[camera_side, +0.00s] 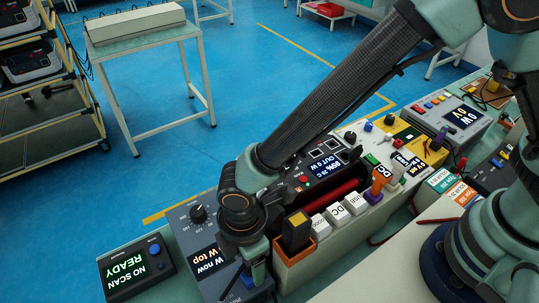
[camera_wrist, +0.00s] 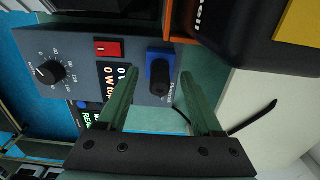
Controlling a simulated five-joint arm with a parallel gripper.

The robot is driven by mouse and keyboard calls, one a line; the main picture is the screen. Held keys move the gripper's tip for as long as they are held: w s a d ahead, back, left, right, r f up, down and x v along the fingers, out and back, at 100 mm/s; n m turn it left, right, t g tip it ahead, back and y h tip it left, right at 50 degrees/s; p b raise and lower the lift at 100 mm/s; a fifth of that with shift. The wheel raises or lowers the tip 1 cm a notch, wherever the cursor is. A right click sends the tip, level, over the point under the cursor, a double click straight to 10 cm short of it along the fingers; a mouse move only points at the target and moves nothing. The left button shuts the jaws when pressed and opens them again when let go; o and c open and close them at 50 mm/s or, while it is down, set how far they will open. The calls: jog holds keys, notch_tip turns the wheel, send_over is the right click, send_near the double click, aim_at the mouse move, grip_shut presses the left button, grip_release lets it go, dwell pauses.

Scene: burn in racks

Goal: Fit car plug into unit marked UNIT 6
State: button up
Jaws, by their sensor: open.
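A dark, round-ended plug (camera_wrist: 161,88) stands in a blue socket (camera_wrist: 158,57) on the front of a grey meter box (camera_wrist: 75,45). I take it for the car plug, but no label confirms it. My gripper (camera_wrist: 159,76) is open, its two green fingers on either side of the plug with visible gaps. In the side view my gripper (camera_side: 248,262) points down at the right part of the grey box (camera_side: 185,225), partly hiding the blue socket. I cannot read a UNIT 6 mark in either view.
A black and yellow device (camera_side: 296,230) stands in an orange holder (camera_side: 294,256) right of my gripper. White DC blocks (camera_side: 337,212) and a red cylinder (camera_side: 330,192) lie beyond it. A READY scanner box (camera_side: 135,267) is at left.

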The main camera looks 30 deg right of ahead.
jog(key=shift+f, duration=0.75)
grip_shut()
dwell(1.3)
